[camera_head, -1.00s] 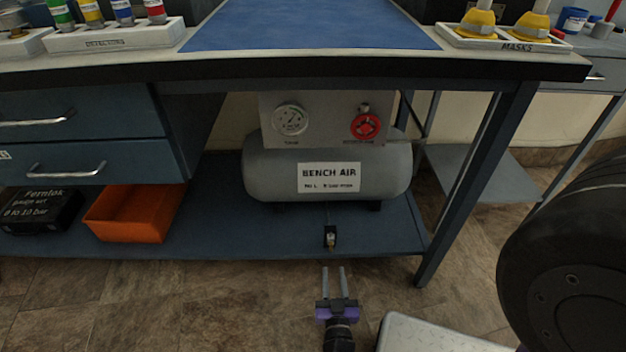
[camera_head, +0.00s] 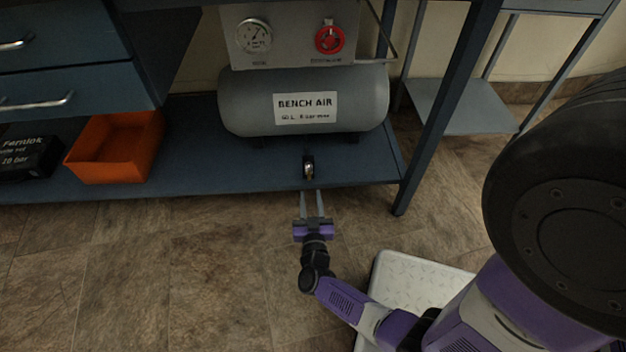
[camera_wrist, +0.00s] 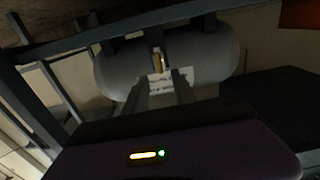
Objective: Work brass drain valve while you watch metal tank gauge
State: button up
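The grey metal tank (camera_head: 243,104), labelled BENCH AIR, lies on the blue lower shelf. Its round white gauge (camera_head: 253,36) is on the panel above it, at the left; the dial is too small to read surely. The small drain valve (camera_head: 308,168) stands in a dark fitting at the shelf's front edge, below the tank. In the wrist view a brass-coloured valve (camera_wrist: 158,62) shows in front of the tank. My gripper (camera_head: 311,194) is open, its two fingers pointing at the valve from just in front. The wrist view shows the fingers (camera_wrist: 159,82) apart with nothing clearly between them.
A red round knob (camera_head: 329,37) is on the panel right of the gauge. An orange bin (camera_head: 113,148) and a black case (camera_head: 28,158) are on the shelf at left. A table leg (camera_head: 444,110) stands at right.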

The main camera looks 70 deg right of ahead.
aim_at(309, 177)
jog(key=b+x, duration=0.2)
jog(key=x, duration=0.4)
jog(key=shift+w+d, duration=0.1)
jog(key=shift+d, duration=0.35)
grip_shut()
